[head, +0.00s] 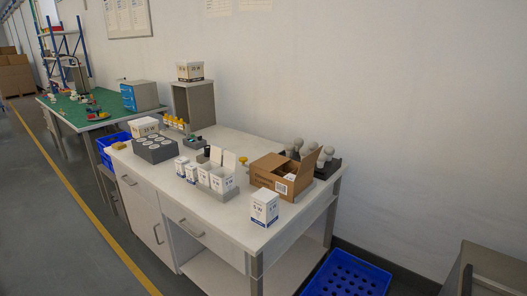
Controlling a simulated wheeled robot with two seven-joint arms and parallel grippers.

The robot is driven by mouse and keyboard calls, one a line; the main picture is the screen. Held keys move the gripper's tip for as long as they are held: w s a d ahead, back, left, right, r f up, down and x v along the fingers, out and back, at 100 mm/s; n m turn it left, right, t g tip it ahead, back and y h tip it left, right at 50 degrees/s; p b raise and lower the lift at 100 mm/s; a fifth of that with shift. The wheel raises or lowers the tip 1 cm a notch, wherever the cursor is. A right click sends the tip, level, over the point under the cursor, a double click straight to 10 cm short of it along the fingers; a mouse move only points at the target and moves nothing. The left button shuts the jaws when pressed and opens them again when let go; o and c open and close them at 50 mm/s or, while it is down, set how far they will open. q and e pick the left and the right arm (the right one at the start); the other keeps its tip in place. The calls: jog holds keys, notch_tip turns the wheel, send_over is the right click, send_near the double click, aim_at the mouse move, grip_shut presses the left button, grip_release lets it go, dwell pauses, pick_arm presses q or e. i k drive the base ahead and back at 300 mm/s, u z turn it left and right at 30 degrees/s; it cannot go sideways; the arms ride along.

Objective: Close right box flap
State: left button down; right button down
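A brown cardboard box (264,180) stands on the white table with its top open. A flap (309,163) sticks up at its right side, and pale items show inside. In front of it, small white bulb boxes (222,183) stand in a grey holder (214,194). An upright white flap (229,160) rises above these boxes; whether each one is open is too small to tell. A separate white box (265,207) stands closed near the front right corner of the table. Neither of my grippers is in view.
Several bulbs stand in a dark rack (328,168) behind the cardboard box. A grey block with round wells (156,148) is at the left of the table (226,228). A blue crate (348,276) sits on the floor at right, and a grey cabinet (487,268) fills the lower right corner.

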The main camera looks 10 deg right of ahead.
aim_at(308, 163)
jog(key=u, duration=0.3)
jog(key=i, duration=0.9)
jog(key=z, duration=0.7)
jog(key=i, duration=0.65)
jog(key=z, duration=0.5)
